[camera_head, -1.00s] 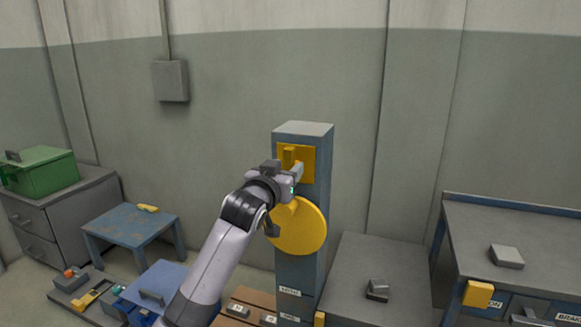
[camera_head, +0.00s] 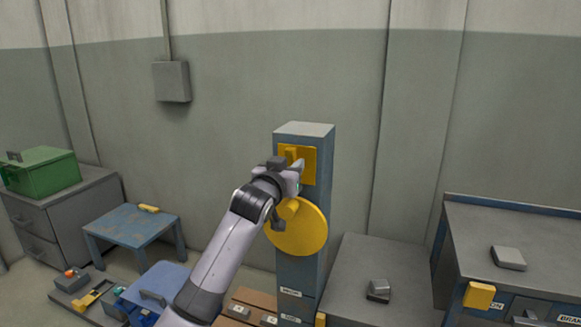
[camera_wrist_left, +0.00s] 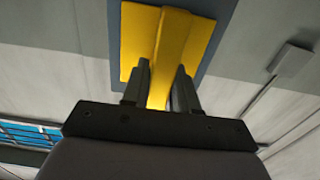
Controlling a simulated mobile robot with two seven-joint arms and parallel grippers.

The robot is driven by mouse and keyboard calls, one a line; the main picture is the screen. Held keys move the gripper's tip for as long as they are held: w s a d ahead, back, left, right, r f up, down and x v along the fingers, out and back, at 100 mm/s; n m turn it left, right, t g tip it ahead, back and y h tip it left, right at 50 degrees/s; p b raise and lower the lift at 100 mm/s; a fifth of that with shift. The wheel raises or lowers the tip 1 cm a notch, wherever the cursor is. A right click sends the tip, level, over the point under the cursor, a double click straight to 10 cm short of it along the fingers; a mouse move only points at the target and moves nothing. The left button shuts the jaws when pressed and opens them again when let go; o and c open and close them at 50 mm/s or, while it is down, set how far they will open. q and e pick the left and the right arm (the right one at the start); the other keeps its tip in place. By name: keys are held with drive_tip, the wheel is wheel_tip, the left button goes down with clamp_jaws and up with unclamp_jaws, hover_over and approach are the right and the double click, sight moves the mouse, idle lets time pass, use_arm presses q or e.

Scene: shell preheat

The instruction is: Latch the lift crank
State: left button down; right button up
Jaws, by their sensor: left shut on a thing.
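A blue-grey post (camera_head: 296,262) stands in the middle of the head view. Near its top is a yellow square plate (camera_head: 309,165) with a raised yellow lever (camera_head: 291,153). Below it on the same post is a large yellow disc (camera_head: 305,235) with a small knob. My left gripper (camera_head: 295,172) is at the plate, above the disc. In the left wrist view the yellow lever (camera_wrist_left: 168,45) runs down between the fingers of my left gripper (camera_wrist_left: 160,80), which is shut on it. The plate (camera_wrist_left: 197,40) lies behind. The gripper hides part of the lever. My right gripper is not in view.
A grey bench (camera_head: 350,290) stands right of the post, and a workbench (camera_head: 470,225) stands farther right. A small blue table (camera_head: 120,225) and a grey cabinet (camera_head: 85,205) with a green box (camera_head: 45,175) are at the left. The wall is behind the post.

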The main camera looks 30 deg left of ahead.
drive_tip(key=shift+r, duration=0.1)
use_arm(q)
drive_tip(key=n+p, duration=0.3)
drive_tip(key=shift+a+r, duration=0.1)
drive_tip(key=n+p, duration=0.2)
drive_tip(key=shift+a+n, duration=0.15)
drive_tip(key=shift+n, duration=0.25)
drive_tip(key=n+p, duration=0.2)
drive_tip(key=shift+s+a+n+p, duration=0.1)
drive_tip(key=shift+n+p, duration=0.95)
drive_tip(key=shift+n, duration=0.15)
drive_tip(key=n+p, duration=0.2)
drive_tip(key=n, duration=0.1)
drive_tip(key=shift+a+f+n, duration=0.15)
drive_tip(key=shift+f+n, duration=0.15)
drive_tip(key=shift+f, duration=0.05)
drive_tip(key=shift+f+n+p, duration=0.15)
drive_tip(key=shift+n+p, duration=0.4)
drive_tip(key=shift+n, duration=0.45)
drive_tip(key=shift+f+n+p, duration=0.15)
drive_tip(key=shift+n+p, duration=0.4)
drive_tip(key=shift+n, duration=0.45)
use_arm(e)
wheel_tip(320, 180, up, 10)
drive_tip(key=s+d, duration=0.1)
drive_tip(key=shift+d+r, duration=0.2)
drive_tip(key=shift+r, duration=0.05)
use_arm(q)
drive_tip(key=c, duration=1)
unclamp_jaws()
